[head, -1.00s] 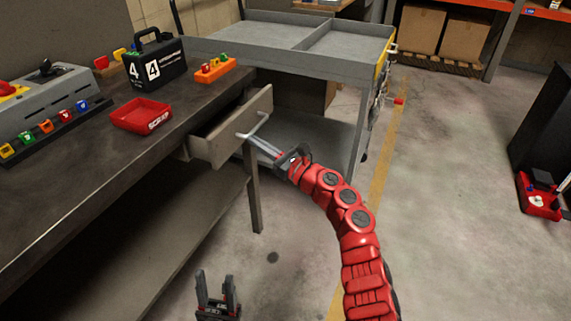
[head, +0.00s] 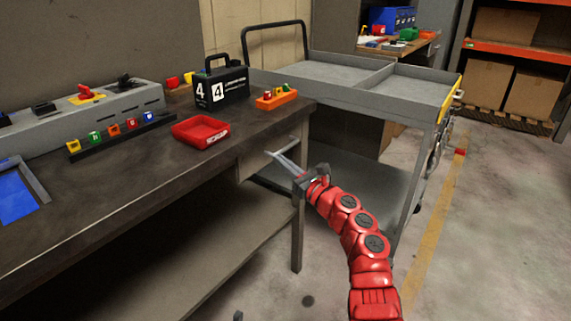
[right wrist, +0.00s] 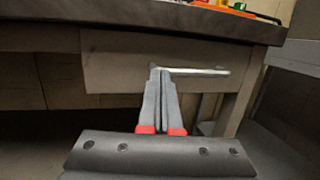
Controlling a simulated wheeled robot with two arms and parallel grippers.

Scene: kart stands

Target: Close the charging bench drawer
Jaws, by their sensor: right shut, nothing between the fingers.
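The charging bench drawer (head: 252,165) sits under the right end of the dark bench top (head: 120,175). Its front looks flush or nearly flush with the bench frame; no open drawer interior shows. In the right wrist view the grey drawer front (right wrist: 115,65) lies under the top's edge, with a pale bar handle (right wrist: 205,71) across it. My right gripper (head: 277,159) is shut and empty, its fingertips at the drawer front beside the handle; in the right wrist view the fingers (right wrist: 160,75) overlap the handle's left end. Of my left gripper only a dark tip (head: 238,316) shows at the bottom edge.
On the bench are a red tray (head: 200,132), a black case marked 4 (head: 222,84), an orange block holder (head: 277,98) and a grey control box (head: 75,110). A grey cart (head: 345,85) stands close behind the bench's right end.

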